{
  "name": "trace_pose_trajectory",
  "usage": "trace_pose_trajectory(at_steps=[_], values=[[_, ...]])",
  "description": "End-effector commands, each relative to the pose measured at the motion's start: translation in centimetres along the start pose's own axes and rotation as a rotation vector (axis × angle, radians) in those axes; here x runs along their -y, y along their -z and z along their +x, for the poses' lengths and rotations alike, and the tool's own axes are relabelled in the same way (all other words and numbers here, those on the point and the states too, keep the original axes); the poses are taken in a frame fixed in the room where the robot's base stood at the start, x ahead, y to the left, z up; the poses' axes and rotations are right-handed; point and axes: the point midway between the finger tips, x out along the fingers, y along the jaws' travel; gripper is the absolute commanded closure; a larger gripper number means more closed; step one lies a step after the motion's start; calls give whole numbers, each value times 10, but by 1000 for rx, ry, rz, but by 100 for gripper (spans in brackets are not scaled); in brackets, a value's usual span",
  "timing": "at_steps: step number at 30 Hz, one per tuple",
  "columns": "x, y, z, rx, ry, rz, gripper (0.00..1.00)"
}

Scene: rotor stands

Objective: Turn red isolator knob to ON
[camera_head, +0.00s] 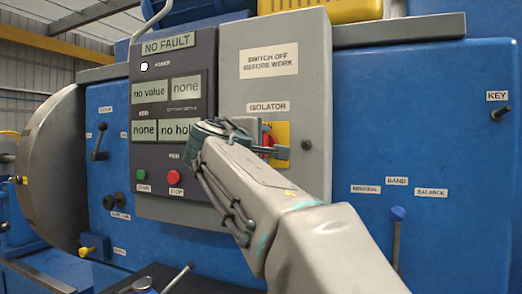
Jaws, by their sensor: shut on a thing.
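The red isolator knob (268,140) sits on a yellow plate (282,133) under the ISOLATOR label, on the light grey panel. My gripper (270,147) is at the knob, coming from the lower left, with its jaws shut on it. My gripper and wrist hide most of the knob and the left part of the plate. The knob's exact angle and most of the plate's markings cannot be read.
A dark display panel (150,120) with a green button (141,175) and a red button (174,177) lies left of my arm. A black knob (306,145) is right of the yellow plate. A blue-topped lever (397,225) stands at lower right.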

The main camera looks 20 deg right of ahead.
Motion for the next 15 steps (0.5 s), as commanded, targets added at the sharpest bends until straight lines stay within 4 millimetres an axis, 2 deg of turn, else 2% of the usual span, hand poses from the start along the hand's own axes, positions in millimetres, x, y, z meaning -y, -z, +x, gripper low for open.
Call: trace_pose_trajectory(at_steps=[11, 12, 14, 15], values=[[1, 0, 0, 0, 2, 9, 68], [1, 0, 0, 0, 2, 9, 40], [0, 0, 0, 0, 2, 9, 24], [0, 0, 0, 0, 2, 8, 24]])
